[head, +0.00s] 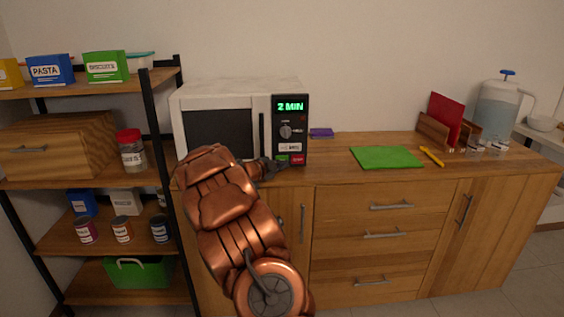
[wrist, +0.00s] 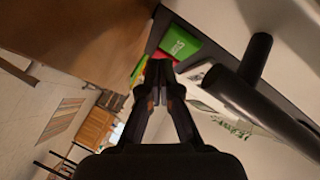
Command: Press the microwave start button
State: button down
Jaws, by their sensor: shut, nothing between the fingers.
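The white microwave (head: 222,92) stands on the wooden counter, its dark door shut. Its black control panel (head: 303,128) shows "2 MIN" in green, with a round knob (head: 285,130) below. At the panel's bottom are a green button (head: 282,157) and a red button (head: 298,159). The green button also shows in the wrist view (wrist: 180,42), just beyond the fingertips. My gripper (head: 281,164) is shut and empty, its fingertips (wrist: 158,66) close to the green button. I cannot tell whether they touch it.
The black door handle (head: 262,134) is left of the panel; it looms close at the right in the wrist view (wrist: 262,102). A purple item (head: 321,133) and a green board (head: 386,157) lie on the counter to the right. A shelf rack (head: 150,105) stands at left.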

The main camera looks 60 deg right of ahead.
dwell(0.4)
jog(key=shift+w+d+p, duration=0.3)
jog(key=shift+d, duration=0.05)
jog(key=shift+w+d, duration=0.25)
dwell(0.8)
jog(key=shift+s+a, duration=0.1)
dwell(0.3)
jog(key=shift+s+a+f, duration=0.1)
jog(key=shift+s+a+b, duration=0.3)
jog(key=shift+a, duration=0.1)
